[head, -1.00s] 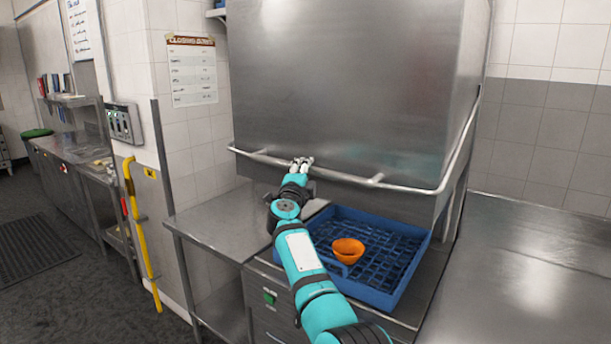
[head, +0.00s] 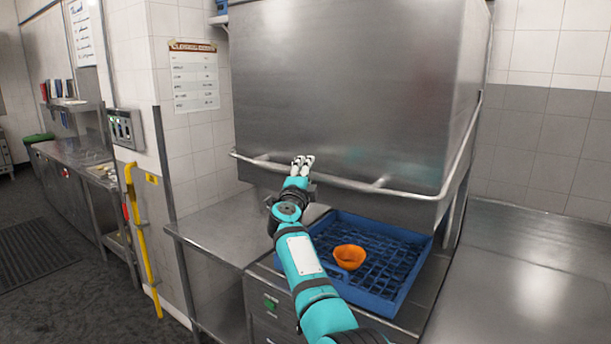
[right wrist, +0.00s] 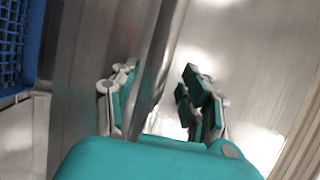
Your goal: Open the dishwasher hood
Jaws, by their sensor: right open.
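The dishwasher hood (head: 350,80) is a large steel box with a long handle bar (head: 340,178) along its lower front. The hood hangs above a blue rack, with a gap below its front edge. My right gripper (head: 303,163) is at the bar, left of its middle, in the head view. In the right wrist view my right gripper (right wrist: 160,98) is open, and the handle bar (right wrist: 161,55) runs between its fingers without being clamped. My left gripper is not in view.
The blue rack (head: 415,262) holds an orange bowl (head: 350,257) under the hood. Steel counters stand to the left (head: 215,225) and right (head: 540,250). A yellow pipe (head: 143,240) and a switch box (head: 125,128) are on the left wall.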

